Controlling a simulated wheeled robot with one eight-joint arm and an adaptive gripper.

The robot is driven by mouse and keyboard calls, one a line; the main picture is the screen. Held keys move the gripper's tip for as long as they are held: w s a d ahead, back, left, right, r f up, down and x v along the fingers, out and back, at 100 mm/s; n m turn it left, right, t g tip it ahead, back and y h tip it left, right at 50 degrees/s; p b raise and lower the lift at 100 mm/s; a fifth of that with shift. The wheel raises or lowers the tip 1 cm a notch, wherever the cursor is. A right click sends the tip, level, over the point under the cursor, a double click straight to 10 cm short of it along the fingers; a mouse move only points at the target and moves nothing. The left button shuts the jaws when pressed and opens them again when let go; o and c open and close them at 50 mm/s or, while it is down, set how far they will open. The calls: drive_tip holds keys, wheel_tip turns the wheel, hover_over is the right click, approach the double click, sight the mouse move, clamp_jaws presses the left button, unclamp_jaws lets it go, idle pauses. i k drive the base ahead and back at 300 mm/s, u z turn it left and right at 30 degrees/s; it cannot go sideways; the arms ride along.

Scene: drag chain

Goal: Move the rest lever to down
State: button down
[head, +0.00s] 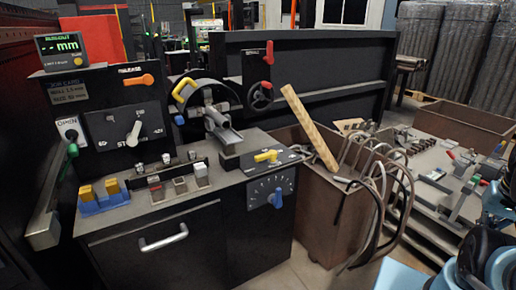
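The black machine bench (150,220) carries several levers, and I cannot read a label that marks one as the rest lever. An orange lever (138,80) lies level on the upper left panel. A grey pointer lever (134,131) is on the dial below it. A red lever (268,53) stands upright on the black post at the back. A yellow lever (265,156) lies nearly level on a small block at the bench's right. A blue lever (277,198) points up on the front dial. My gripper is not recognisable in view; parts of my arm show at the lower right.
A brown bin (330,215) with a wooden beam (310,128) and curved rods stands right of the bench. A table (435,175) with clamps and fittings is farther right. A blue tray (103,204) with yellow blocks sits on the bench's left. A strip of floor before the bin is clear.

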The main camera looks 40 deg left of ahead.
sight(272, 154)
drive_tip(key=k, duration=1.4)
drive_tip(key=u, duration=0.6)
drive_tip(key=i, duration=1)
drive_tip(key=z, duration=0.05)
